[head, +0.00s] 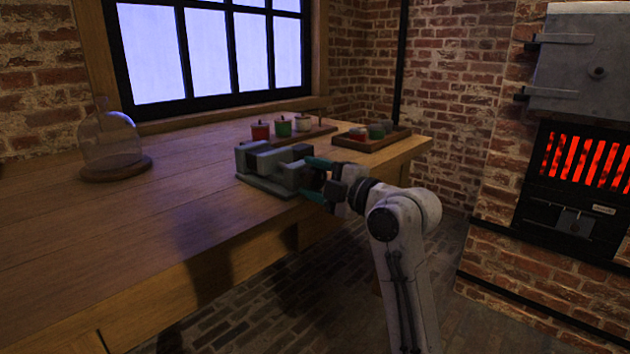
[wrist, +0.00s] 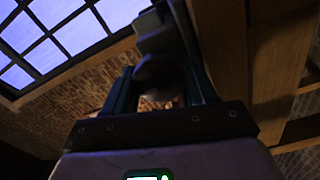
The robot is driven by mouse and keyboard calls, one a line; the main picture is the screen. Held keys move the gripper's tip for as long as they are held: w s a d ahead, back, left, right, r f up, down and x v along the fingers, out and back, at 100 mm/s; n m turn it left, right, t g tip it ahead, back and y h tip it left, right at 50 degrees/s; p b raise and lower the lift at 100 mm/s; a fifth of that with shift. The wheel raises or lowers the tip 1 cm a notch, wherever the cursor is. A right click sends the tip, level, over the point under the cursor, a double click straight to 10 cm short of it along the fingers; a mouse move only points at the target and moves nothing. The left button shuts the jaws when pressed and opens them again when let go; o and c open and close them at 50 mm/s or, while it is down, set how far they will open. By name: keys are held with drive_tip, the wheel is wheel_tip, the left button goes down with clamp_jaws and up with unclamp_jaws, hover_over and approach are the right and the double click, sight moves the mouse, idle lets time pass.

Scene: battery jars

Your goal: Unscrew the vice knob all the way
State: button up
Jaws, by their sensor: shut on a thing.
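The grey vice (head: 268,165) stands on the wooden table near its front edge. My gripper (head: 312,177) reaches in from the right at the vice's right end, with its teal fingers on either side of that end. In the wrist view, my gripper (wrist: 160,92) has its two fingers around a dark grey, rounded part, which I take to be the vice knob (wrist: 160,70). The gripper is shut on this knob. In the head view the knob is mostly hidden by the fingers, and its thread cannot be seen.
Behind the vice, a wooden board (head: 318,131) holds red, green and pale jars. A tray (head: 385,141) with several small items sits at the table's right end. A glass dome (head: 108,140) stands at left. The table's left middle is clear. A glowing stove (head: 585,160) is at right.

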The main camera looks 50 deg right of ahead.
drive_tip(key=shift+f, duration=0.2)
drive_tip(key=o, duration=1)
drive_tip(key=shift+r, duration=0.1)
drive_tip(key=shift+c, duration=0.2)
drive_tip(key=shift+s, duration=0.1)
drive_tip(key=s+p, duration=0.3)
drive_tip(key=s, duration=0.7)
drive_tip(key=shift+s+d, duration=0.2)
drive_tip(key=shift+s, duration=0.1)
